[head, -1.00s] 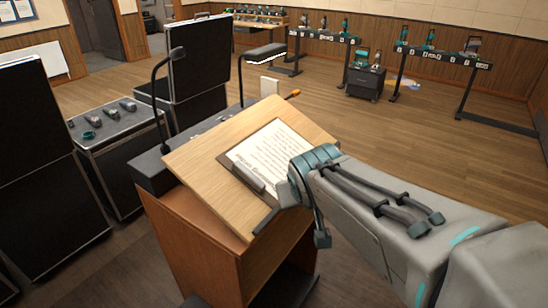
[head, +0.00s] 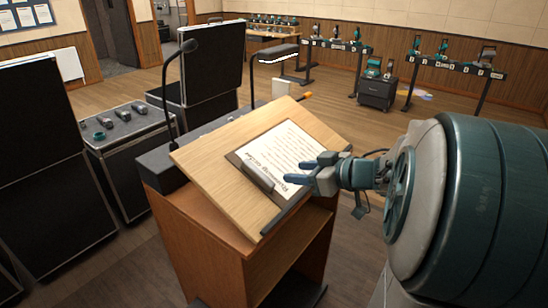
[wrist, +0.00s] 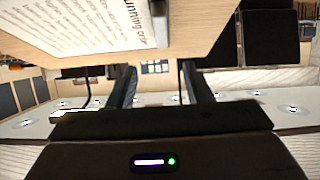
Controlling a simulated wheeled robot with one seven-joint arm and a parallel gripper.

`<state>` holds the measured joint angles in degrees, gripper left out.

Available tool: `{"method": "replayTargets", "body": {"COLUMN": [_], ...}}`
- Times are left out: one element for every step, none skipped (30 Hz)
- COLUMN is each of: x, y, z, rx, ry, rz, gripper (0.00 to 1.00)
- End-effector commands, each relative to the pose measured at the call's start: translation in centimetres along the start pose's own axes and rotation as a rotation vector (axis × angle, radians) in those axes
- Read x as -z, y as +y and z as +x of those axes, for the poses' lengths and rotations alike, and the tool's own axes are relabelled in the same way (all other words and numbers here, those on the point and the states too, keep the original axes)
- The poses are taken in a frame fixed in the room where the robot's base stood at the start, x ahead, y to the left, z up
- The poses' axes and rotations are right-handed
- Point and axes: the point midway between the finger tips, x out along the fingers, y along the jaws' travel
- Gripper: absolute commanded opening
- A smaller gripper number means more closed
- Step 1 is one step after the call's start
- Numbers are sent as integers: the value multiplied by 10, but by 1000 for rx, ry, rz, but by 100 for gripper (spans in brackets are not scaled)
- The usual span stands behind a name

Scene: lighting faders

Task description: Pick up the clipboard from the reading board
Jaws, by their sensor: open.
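The clipboard (head: 280,157), a dark board with a printed white sheet and a grey clip at its lower left end, lies on the tilted wooden reading board (head: 210,168) of the lectern. My gripper (head: 294,178) is in front of the clipboard's right part in the head view, with its blue fingers pointing left. It is open, with nothing seen between the fingers. In the wrist view the clipboard's sheet (wrist: 85,18) shows at the top left, and the gripper's dark fingers (wrist: 160,80) point up the picture, apart. Whether they touch the clipboard I cannot tell.
A dark ledge (head: 305,197) runs along the board's lower edge. Gooseneck stalks (head: 168,85) rise behind the lectern. A black case with small devices (head: 125,122) stands at the left. Open floor (head: 340,125) lies behind and to the right.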

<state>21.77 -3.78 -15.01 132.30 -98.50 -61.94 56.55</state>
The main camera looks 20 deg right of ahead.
Motion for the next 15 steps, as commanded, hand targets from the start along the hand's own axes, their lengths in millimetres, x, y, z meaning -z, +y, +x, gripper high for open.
{"method": "replayTargets", "body": {"x": [-2, -2, -2, -2, -2, -2, -2, -2, -2, -2, -2, -2, -2, -2, -2], "y": [-1, -2, -3, -3, -3, -3, -3, -3, -4, -4, -3, -3, -3, -3, -3], "z": [5, 8, 15, 20, 27, 35, 42, 48, 55, 61, 66, 71, 75, 78, 81], "rx": [12, 16, 19, 20, 19, 20, 19, 19, 19, 17, 17, 17, 16, 15, 15], "ry": [-3, -4, -3, -4, -5, -4, -4, -4, -4, -4, -4, -4, -3, -3, -3], "rz": [3, 4, 4, 4, 4, 3, 3, 3, 3, 3, 3, 3, 3, 2, 1], "gripper": [45, 45, 45, 45, 45, 45, 45, 45, 45, 45, 45, 45, 45, 45, 45]}}
